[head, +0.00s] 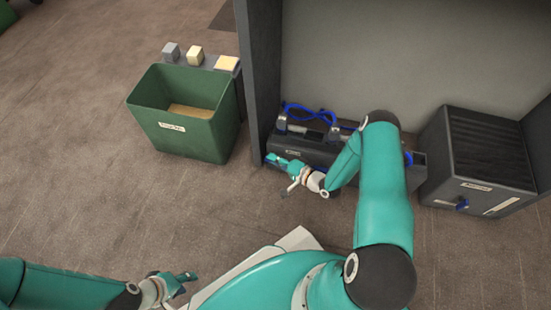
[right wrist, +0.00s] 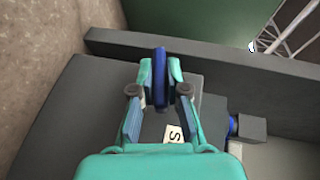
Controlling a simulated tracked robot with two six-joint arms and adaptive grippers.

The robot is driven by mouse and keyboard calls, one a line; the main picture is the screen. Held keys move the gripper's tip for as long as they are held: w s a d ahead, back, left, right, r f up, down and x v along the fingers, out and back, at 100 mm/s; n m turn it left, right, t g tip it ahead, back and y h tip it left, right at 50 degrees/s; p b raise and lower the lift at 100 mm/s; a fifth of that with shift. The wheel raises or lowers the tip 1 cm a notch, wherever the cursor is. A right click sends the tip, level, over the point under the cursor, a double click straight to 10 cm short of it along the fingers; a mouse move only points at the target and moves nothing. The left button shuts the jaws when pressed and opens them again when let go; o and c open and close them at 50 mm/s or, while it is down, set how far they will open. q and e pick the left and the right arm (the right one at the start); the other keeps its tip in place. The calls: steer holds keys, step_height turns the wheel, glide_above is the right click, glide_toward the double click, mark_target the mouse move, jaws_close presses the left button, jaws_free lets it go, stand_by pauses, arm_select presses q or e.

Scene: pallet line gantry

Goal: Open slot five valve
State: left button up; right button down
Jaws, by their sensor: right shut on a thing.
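My right gripper (head: 276,172) is at the left end of a dark manifold box (head: 330,153) on the floor inside the grey frame. In the right wrist view, its two fingers (right wrist: 160,75) are shut on an upright blue valve handle (right wrist: 160,62). A white label (right wrist: 174,134) with one character, like an S or a 5 turned sideways, lies just below the fingers. In the head view, the gripper and arm hide much of the box and its other valves. My left gripper (head: 180,282) is low at the left, away from the box; its opening is unclear.
A labelled green bin (head: 175,140) stands left of the frame's dark post (head: 262,75). Small blocks (head: 195,55) sit behind it. A blue hose (head: 310,109) loops above the box. A dark ribbed cabinet (head: 485,150) with a blue knob stands at right.

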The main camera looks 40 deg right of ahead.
steer(key=shift+d+f+m+t+y, duration=0.2)
steer(key=shift+m+t+y, duration=0.3)
steer(key=shift+t, duration=0.6)
steer(key=c, duration=1.2)
jaws_free()
steer(key=shift+a, duration=0.1)
